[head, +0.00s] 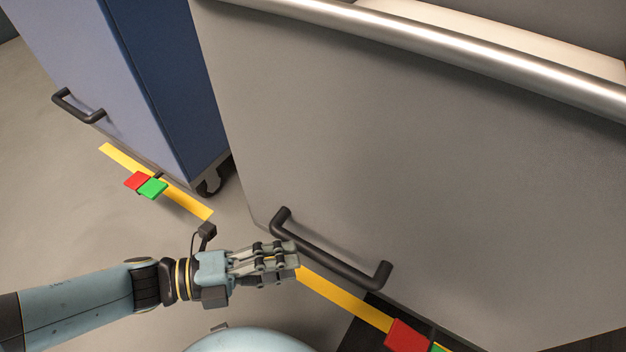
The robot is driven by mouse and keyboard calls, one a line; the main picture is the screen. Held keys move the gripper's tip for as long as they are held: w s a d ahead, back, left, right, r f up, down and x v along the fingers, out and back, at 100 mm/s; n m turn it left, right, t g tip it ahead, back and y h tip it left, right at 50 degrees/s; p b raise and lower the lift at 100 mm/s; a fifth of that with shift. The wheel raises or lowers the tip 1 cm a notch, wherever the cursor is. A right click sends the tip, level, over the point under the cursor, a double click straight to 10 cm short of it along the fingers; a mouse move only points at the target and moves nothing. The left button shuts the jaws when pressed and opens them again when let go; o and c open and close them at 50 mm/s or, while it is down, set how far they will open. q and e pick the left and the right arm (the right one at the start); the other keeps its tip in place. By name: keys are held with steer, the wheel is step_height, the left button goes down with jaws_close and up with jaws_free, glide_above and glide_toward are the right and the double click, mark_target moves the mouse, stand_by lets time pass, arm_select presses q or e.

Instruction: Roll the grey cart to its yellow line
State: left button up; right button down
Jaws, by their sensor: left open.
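The grey cart (430,160) fills the right of the head view, a tall flat panel with a black bar handle (332,252) low on its face. A yellow line (345,299) runs along the floor by the cart's lower edge, partly hidden by the handle and my gripper. My left gripper (292,263) is open beside the left end of the handle, its fingers pointing right. I cannot tell whether it touches the handle. My right gripper is not in view.
A blue cart (165,80) with its own black handle (78,107) stands at the left, near another yellow line (185,198). Red and green pedals (145,185) lie by it; a red pedal (408,336) shows by the grey cart. A metal rail (480,55) crosses the top. Floor at left is clear.

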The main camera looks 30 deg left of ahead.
arm_select(q)
steer(key=v, duration=0.4)
steer(key=shift+s+a, duration=0.2)
steer(key=shift+s, duration=0.05)
